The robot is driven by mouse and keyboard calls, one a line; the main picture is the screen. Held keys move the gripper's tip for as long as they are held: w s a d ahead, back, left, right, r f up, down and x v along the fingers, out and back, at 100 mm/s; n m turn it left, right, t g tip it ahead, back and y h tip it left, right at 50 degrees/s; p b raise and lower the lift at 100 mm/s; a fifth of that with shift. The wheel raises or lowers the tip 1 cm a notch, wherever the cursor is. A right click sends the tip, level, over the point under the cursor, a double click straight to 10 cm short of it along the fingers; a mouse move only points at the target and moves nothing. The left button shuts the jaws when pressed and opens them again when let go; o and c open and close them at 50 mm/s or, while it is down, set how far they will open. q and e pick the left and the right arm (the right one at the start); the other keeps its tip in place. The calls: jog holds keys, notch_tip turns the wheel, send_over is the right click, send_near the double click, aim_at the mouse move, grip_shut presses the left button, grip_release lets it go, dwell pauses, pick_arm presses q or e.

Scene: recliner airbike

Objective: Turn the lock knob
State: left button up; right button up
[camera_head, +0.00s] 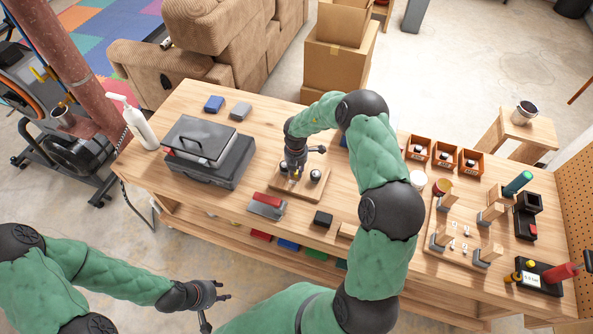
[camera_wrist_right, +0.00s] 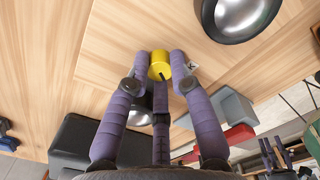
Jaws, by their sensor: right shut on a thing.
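The yellow lock knob (camera_wrist_right: 160,66) shows in the right wrist view, with a dark pointer mark on it. My right gripper (camera_wrist_right: 162,72) has its purple fingers closed around it. In the head view my right gripper (camera_head: 291,174) reaches down onto a small wooden board (camera_head: 295,192) near the middle of the workbench and hides the knob there. My left gripper (camera_head: 222,291) is open and empty, in front of the bench's front edge.
A silver dome (camera_wrist_right: 238,14) is close to the knob. A black toolbox (camera_head: 205,172) stands left of the board. A red-and-grey block (camera_head: 266,206) and a black block (camera_head: 323,218) lie in front. Orange bins (camera_head: 445,155) and a fixture board (camera_head: 455,240) are at right.

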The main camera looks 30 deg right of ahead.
jog(key=o, duration=0.6)
jog(key=shift+r, duration=0.1)
notch_tip(320, 180, up, 5)
jog(key=p, duration=0.5)
jog(key=shift+w, duration=0.1)
